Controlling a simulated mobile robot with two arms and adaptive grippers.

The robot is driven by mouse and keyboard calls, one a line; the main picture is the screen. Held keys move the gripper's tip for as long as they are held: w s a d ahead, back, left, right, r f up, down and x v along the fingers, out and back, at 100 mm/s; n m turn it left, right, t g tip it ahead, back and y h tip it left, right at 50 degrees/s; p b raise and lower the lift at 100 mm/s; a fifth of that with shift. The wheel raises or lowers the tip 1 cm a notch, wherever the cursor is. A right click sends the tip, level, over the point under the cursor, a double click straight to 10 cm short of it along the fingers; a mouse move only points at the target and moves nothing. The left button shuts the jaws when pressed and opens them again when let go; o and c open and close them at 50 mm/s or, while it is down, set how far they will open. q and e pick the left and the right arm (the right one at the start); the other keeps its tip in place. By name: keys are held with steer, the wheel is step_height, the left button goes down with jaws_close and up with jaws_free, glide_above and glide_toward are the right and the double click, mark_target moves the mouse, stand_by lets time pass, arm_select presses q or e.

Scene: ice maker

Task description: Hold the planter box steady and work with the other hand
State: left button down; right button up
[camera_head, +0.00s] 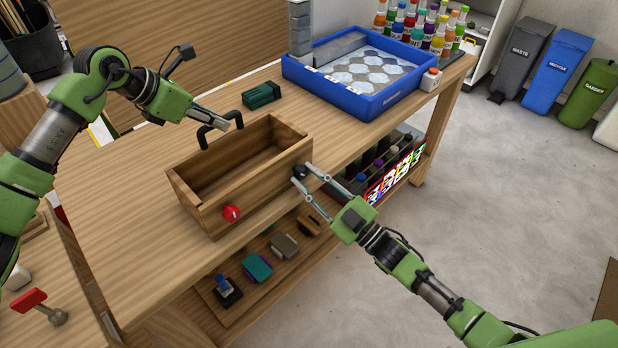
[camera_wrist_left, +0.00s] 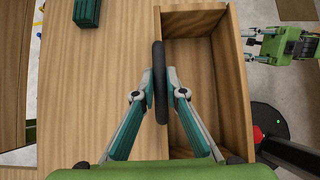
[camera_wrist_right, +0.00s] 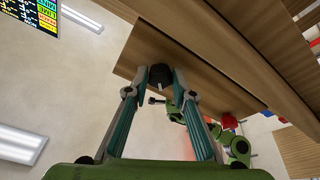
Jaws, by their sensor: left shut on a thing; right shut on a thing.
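The wooden planter box (camera_head: 276,181) stands upright and empty on the workbench. A black handle (camera_head: 203,138) rises from its far long side. My left gripper (camera_head: 232,119) is shut on this handle; the left wrist view shows the fingers (camera_wrist_left: 160,92) on both sides of the black handle (camera_wrist_left: 159,60). A red round knob (camera_head: 231,212) sits on the near side of the box. My right gripper (camera_head: 303,172) is shut on a black knob at the box's near right corner; the knob (camera_wrist_right: 160,73) shows between its fingertips in the right wrist view.
A blue tray (camera_head: 370,104) with a patterned inside stands at the back right of the workbench (camera_head: 110,215). A dark green block (camera_head: 261,95) lies behind the box. Several colourful bottles (camera_head: 420,27) stand behind the tray. A lower shelf holds several small items. The bench's left part is clear.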

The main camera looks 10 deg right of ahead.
arm_select(q)
steer(key=shift+w+a+r, duration=0.15)
steer(key=shift+a, duration=0.05)
arm_select(e)
steer(key=m, duration=0.2)
steer(key=f+m+h, duration=0.1)
steer(key=m, duration=0.2)
steer(key=shift+s+t, duration=0.15)
steer(key=shift+t, duration=0.25)
steer(key=shift+c, duration=0.2)
steer(key=shift+a+m+t+h, duration=0.1)
steer(key=shift+m+t+h, duration=0.35)
steer(key=shift+m, duration=1.95)
arm_select(q)
steer(key=shift+r, duration=0.1)
arm_select(e)
steer(key=o, duration=0.9)
steer(key=shift+o, duration=1.2)
arm_select(q)
steer(key=shift+d, duration=0.1)
arm_select(e)
steer(key=shift+r, duration=0.2)
arm_select(q)
steer(key=shift+d+f, duration=0.1)
steer(key=shift+f, duration=0.15)
arm_select(e)
steer(key=v, duration=1.1)
steer(key=shift+s+d, duration=0.2)
steer(key=shift+s, duration=0.05)
